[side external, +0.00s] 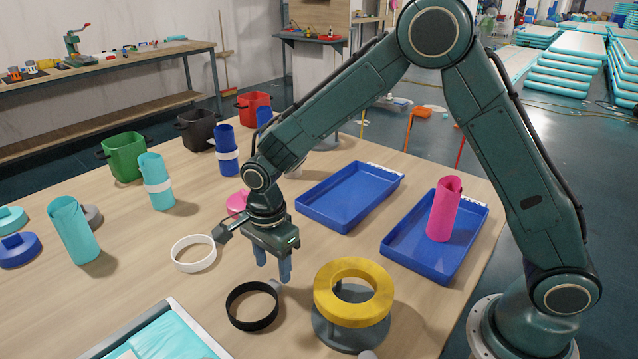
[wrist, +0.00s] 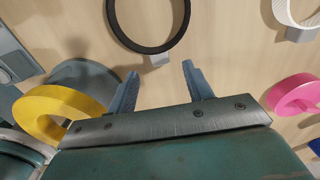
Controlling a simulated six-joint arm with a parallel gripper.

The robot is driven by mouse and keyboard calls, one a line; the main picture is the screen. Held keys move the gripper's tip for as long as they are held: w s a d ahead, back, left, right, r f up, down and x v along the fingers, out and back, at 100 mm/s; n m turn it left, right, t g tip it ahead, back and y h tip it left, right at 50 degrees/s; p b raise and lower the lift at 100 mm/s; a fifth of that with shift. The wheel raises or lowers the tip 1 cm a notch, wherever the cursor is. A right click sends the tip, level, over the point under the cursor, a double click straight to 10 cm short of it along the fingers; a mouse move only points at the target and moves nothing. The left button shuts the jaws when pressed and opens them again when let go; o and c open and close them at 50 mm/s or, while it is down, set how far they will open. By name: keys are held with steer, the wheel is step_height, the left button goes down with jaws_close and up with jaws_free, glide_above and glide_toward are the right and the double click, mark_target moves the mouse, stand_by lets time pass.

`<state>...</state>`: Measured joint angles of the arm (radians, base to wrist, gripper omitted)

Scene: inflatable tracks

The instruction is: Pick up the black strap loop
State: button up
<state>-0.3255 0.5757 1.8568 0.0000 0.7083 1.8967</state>
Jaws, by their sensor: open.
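The black strap loop (side external: 252,322) lies on the wooden table, a ring with a small grey block (wrist: 156,60) at its edge. It also shows at the top of the wrist view (wrist: 121,38), partly cut off by the frame. My gripper (side external: 273,272) is above the table, just behind and to the right of the loop in the side view. Its two blue-grey fingers point down and stand apart, with nothing between them. In the wrist view my gripper (wrist: 160,84) shows the loop beyond the fingertips, apart from them.
A yellow ring (side external: 326,310) on a grey round stand is close to the right of the loop. A white strap loop (side external: 178,256) lies to the left. Blue trays (side external: 312,204) stand behind; the right one holds a pink roll (side external: 443,212). Turquoise rolls (side external: 75,232) stand at left.

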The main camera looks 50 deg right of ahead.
mark_target(274, 282)
steer(key=shift+f, duration=2.4)
steer(key=shift+c, duration=0.2)
steer(key=c, duration=1)
